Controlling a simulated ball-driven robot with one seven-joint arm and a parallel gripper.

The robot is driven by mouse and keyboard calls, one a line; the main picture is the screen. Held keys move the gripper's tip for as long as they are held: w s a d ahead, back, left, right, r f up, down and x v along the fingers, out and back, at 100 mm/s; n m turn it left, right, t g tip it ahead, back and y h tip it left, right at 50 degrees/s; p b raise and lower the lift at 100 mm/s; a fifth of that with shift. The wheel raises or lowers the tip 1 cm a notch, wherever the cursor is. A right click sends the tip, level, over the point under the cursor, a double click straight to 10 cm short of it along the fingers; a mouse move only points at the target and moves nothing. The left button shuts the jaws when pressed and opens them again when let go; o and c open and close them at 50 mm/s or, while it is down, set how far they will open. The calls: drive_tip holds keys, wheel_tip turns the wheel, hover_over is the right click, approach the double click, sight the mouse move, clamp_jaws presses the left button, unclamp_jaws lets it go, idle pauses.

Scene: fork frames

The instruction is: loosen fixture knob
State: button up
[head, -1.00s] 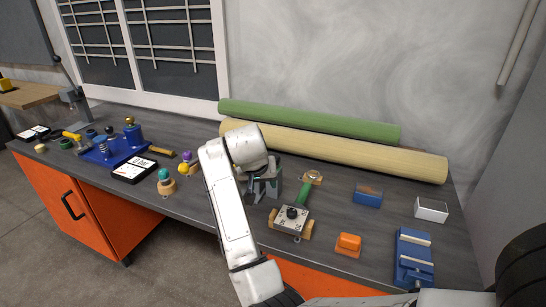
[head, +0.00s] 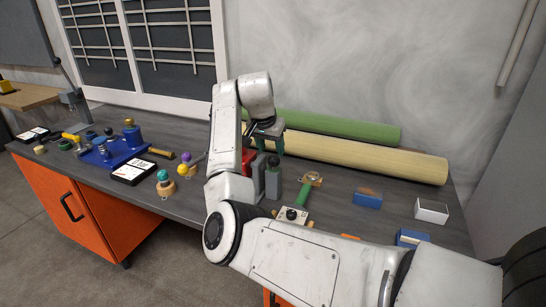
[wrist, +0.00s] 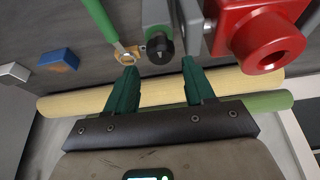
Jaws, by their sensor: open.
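A fixture with a red block (wrist: 262,35) and grey-green upright parts (head: 273,178) stands on the bench, partly hidden behind my arm in the head view. In the wrist view a dark round knob (wrist: 160,51) sits on the grey-green part, left of the red block, which has a round hole. My gripper (wrist: 159,68) is open, its two green fingers apart with the knob just beyond and between their tips, apparently not touching. In the head view my gripper (head: 268,131) is above and behind the fixture. Another black knob (head: 291,214) sits on a metal plate.
A green-handled tool (head: 307,190) lies right of the fixture. Cream (head: 370,158) and green (head: 340,125) rolls lie along the wall. A blue block (head: 368,198) and a white box (head: 431,211) are to the right. A blue assembly (head: 108,150) is at left.

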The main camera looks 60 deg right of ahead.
sight(274, 158)
drive_tip(key=shift+x, duration=2.6)
drive_tip(key=shift+c, duration=0.3)
drive_tip(key=c, duration=0.7)
drive_tip(key=shift+r+p, duration=0.1)
drive_tip(key=shift+p, duration=0.3)
